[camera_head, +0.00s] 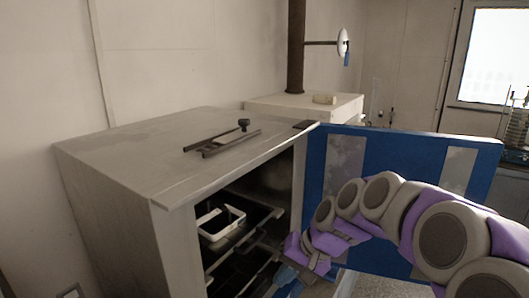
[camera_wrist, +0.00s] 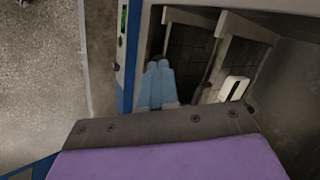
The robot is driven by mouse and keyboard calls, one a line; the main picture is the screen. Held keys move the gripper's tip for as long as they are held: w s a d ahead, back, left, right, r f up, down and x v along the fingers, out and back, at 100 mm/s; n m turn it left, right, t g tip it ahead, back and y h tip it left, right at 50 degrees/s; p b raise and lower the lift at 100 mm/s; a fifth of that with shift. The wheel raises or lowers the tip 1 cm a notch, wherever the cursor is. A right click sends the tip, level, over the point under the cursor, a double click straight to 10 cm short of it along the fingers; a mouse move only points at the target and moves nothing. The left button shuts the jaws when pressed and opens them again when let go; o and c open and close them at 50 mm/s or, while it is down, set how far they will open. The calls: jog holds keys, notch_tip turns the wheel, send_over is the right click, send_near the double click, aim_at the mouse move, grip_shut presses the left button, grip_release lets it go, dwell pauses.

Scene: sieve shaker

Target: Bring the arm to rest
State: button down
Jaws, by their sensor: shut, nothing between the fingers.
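My arm reaches in from the right in the head view, its purple and grey links passing in front of the open blue door (camera_head: 400,160). My gripper (camera_head: 284,276) is low at the cabinet's open front, partly cut off by the lower edge of the picture. In the wrist view its light blue fingers (camera_wrist: 158,68) are together, with nothing between them. They point toward the dark inside of the grey cabinet (camera_head: 120,190). A white open-topped container (camera_head: 221,222) sits on a rack inside, to the left of my gripper; a white item (camera_wrist: 234,88) shows right of the fingers in the wrist view.
A dark metal bracket with a knob (camera_head: 230,141) lies on the cabinet top. Behind stands a white unit (camera_head: 290,108) with a brown pipe (camera_head: 296,50). A stack of sieves (camera_head: 516,125) is at the far right. Speckled floor (camera_wrist: 40,70) is clear left of the door.

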jog(key=s+d+f+g+h+b, duration=0.1)
jog(key=s+d+f+h, duration=0.1)
jog(key=s, duration=0.8)
jog(key=s+d+f+n+g+h+b, duration=0.1)
jog(key=s+d+f, duration=0.3)
jog(key=s, duration=0.6)
jog(key=s+d+f+n+g+h+b, duration=0.1)
jog(key=s+d+f+h+b, duration=0.2)
jog(key=s+f, duration=0.4)
jog(key=s, duration=0.3)
jog(key=shift+s, duration=0.2)
